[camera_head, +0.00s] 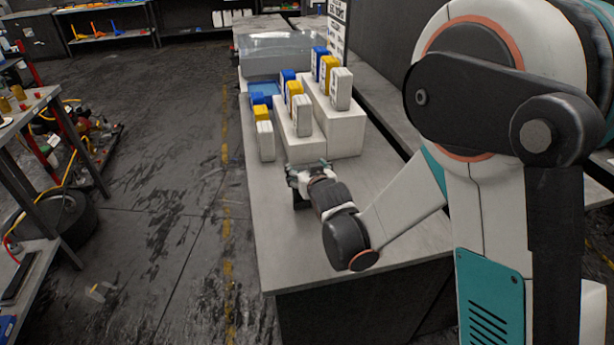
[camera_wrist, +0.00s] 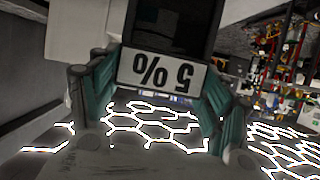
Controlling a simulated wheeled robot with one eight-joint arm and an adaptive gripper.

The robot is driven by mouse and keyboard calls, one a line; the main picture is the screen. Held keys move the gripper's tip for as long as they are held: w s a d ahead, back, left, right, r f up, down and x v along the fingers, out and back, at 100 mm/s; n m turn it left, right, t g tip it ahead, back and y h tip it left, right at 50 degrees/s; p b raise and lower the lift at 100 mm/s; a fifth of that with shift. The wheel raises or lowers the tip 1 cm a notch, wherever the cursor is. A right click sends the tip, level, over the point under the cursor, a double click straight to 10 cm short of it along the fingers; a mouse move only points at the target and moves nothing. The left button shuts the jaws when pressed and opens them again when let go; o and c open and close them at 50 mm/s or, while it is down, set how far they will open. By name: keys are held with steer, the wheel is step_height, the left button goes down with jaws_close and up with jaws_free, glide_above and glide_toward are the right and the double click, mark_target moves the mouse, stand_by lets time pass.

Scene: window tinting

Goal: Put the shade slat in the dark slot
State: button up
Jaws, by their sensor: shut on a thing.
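My gripper (camera_head: 306,172) is over the grey workbench, in front of the stepped white blocks. In the wrist view its teal fingers (camera_wrist: 158,88) are shut on the shade slat (camera_wrist: 165,72), a dark panel with a white label that reads "5%" upside down. The slat's dark part runs up past the top edge of the wrist view. In the head view the slat is hard to tell from the dark gripper parts. I cannot make out the dark slot in either view.
The workbench (camera_head: 275,245) is clear at its near end. Blue, yellow and white boxes stand in rows on and beside the stepped white blocks (camera_head: 345,125). A clear-covered case (camera_head: 278,50) and a blue tray (camera_head: 264,89) are at the back. A lettered sign (camera_head: 338,14) stands behind.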

steer(key=shift+f, duration=0.25)
steer(key=shift+f, duration=0.15)
steer(key=o, duration=1.2)
steer(key=shift+o, duration=0.2)
